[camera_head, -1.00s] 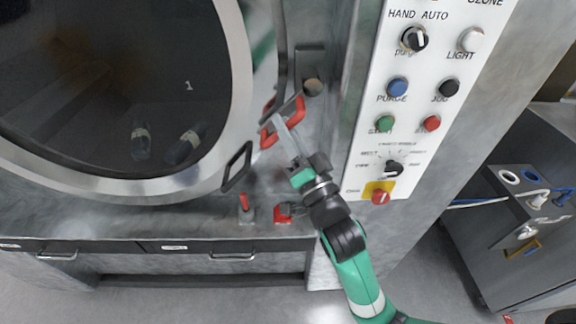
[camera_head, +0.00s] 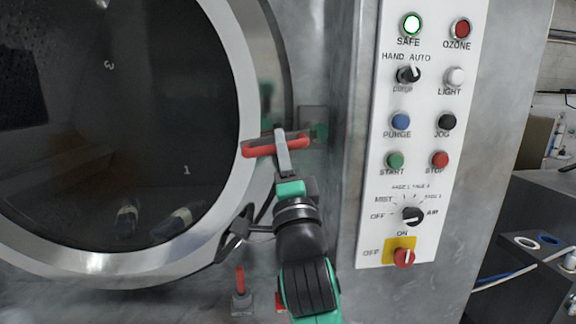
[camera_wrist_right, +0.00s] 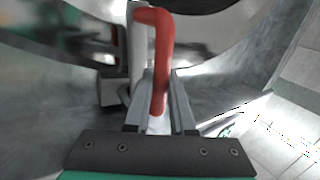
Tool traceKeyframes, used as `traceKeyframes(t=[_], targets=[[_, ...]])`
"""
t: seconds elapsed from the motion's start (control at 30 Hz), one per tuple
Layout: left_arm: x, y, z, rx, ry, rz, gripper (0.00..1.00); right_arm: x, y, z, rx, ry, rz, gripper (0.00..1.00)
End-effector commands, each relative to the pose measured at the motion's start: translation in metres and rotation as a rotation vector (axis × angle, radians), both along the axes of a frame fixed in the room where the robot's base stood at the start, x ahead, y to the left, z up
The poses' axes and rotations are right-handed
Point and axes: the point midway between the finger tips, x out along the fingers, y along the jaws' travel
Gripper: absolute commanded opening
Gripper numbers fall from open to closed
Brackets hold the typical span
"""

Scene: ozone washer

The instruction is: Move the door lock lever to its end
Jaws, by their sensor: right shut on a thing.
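The door lock lever (camera_head: 262,149) is a red bar at the right edge of the round washer door (camera_head: 243,95), nearly level in the head view. My right gripper (camera_head: 283,140) is shut on it from below, with a grey finger crossing the bar. In the right wrist view the red bar (camera_wrist_right: 163,50) runs down between the two fingers of my right gripper (camera_wrist_right: 160,95). The fingers hide part of the bar and its mount. My left gripper is not in view.
The white control panel (camera_head: 385,180) with buttons and knobs stands to the right of the lever. A grey cabinet (camera_head: 530,190) stands at the far right.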

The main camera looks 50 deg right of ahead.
Motion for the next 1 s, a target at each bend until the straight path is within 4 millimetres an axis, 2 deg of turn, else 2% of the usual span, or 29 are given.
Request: traceKeyframes(t=[0.4, 0.43, 0.57, 0.87, 1.0], targets=[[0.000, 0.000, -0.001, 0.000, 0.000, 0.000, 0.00, 0.000, 0.001, 0.004, 0.003, -0.011, 0.004, 0.00], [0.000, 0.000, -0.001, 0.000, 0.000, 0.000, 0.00, 0.000, 0.001, 0.004, 0.002, -0.012, 0.004, 0.28], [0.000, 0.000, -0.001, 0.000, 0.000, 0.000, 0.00, 0.000, 0.001, 0.003, 0.003, -0.010, 0.003, 0.51], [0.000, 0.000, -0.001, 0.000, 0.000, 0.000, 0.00, 0.000, 0.001, 0.001, 0.005, -0.006, 0.002, 0.52], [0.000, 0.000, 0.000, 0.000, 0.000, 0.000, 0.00, -0.008, 0.008, -0.006, 0.004, -0.005, 0.002, 0.52]])
